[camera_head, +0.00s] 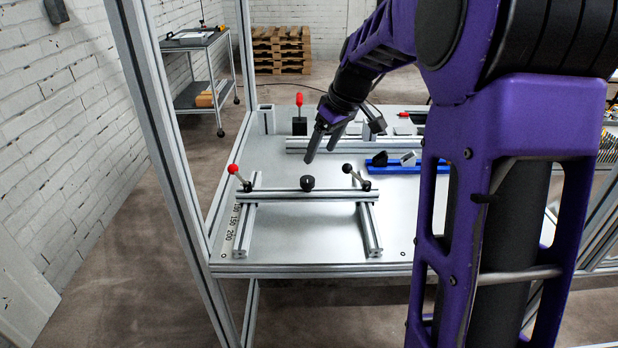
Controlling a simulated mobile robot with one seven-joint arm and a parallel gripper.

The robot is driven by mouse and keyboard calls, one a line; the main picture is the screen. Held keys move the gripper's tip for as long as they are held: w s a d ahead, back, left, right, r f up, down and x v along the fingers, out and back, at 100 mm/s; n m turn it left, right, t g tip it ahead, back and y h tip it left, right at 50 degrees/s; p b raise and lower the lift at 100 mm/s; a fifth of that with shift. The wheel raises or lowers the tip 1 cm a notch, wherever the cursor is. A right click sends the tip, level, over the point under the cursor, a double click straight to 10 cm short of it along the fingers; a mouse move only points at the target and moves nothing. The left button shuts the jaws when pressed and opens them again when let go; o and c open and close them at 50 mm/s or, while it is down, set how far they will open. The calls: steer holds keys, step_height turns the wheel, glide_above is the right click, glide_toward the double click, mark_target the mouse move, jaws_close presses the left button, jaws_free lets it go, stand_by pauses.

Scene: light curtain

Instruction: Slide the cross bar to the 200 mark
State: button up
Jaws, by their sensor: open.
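The cross bar (275,196) is a silver aluminium profile lying across two parallel rails on the table. A round black knob (307,183) stands at its middle. A red-tipped lever (236,172) is at its left end and a black-tipped lever (352,173) near its right end. A scale (232,222) beside the left rail (246,230) shows 150 and 200, with 200 nearest the front. The bar sits behind the 150 mark, near a partly hidden number. My gripper (320,154) is open and empty, pointing down above and behind the black knob, apart from the bar.
The right rail (370,235) runs to the table's front edge. Behind are another aluminium profile (300,145), a red-topped device (299,115) and a blue rail fixture (405,168). A frame post (160,120) stands at left. My arm hides the table's right part. The area between the rails is clear.

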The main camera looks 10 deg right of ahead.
mark_target(308, 178)
steer(key=b+x, duration=0.1)
steer(key=x, duration=0.9)
steer(key=shift+w+a+f, duration=0.1)
steer(key=shift+w+f, duration=0.1)
jaws_close()
stand_by(1.0)
